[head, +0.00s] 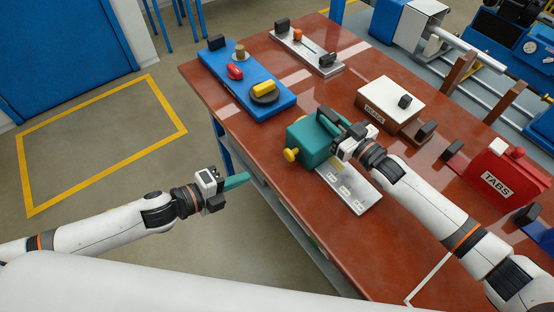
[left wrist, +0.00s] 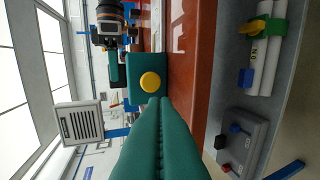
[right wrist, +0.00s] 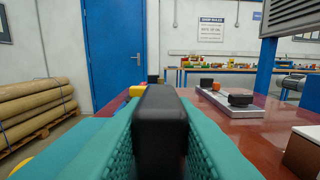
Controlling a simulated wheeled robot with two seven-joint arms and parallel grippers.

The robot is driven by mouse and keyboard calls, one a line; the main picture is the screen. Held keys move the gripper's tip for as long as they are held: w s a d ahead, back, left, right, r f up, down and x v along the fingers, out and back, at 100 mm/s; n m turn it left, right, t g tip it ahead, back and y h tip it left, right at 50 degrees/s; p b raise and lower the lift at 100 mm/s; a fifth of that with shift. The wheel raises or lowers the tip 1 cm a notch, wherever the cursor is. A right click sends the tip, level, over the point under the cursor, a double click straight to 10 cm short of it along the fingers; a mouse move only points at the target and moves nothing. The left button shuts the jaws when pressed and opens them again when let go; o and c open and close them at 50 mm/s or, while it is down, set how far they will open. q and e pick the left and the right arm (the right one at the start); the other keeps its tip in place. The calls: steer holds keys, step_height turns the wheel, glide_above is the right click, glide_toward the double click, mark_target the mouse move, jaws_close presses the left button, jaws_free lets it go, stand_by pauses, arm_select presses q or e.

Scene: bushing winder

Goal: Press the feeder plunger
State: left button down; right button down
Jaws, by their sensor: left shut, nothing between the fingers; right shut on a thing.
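A teal box (head: 303,146) sits at the table's near edge with a round yellow knob (head: 291,155) on its near side, which looks like the plunger. In the left wrist view the yellow knob (left wrist: 150,81) stands just ahead of the fingertips. My left gripper (head: 246,178) is shut and empty, off the table edge, pointing towards the knob with a gap between. My right gripper (head: 326,120) is over the teal box, shut on a black block-shaped handle (right wrist: 160,118). What the handle joins onto is hidden.
A metal plate (head: 352,193) lies beside the teal box. A blue tray (head: 217,72) with several parts stands at the back left. A white-topped box (head: 388,98) and a red TABS box (head: 500,190) are to the right. Floor left of the table is clear.

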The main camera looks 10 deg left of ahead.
arm_select(q)
glide_toward(288, 155)
steer(key=w+d+f, duration=0.3)
steer(key=shift+w+d, duration=0.2)
steer(key=shift+w, duration=0.1)
steer(key=shift+w+d, duration=0.5)
steer(key=shift+w+d, duration=0.95)
arm_select(e)
steer(key=shift+a, duration=0.1)
arm_select(q)
steer(key=shift+s+a, duration=0.25)
steer(key=shift+a, duration=0.05)
steer(key=v, duration=1.3)
steer(key=shift+s+a+f, duration=0.15)
steer(key=shift+s+f, duration=0.05)
steer(key=shift+f, duration=0.15)
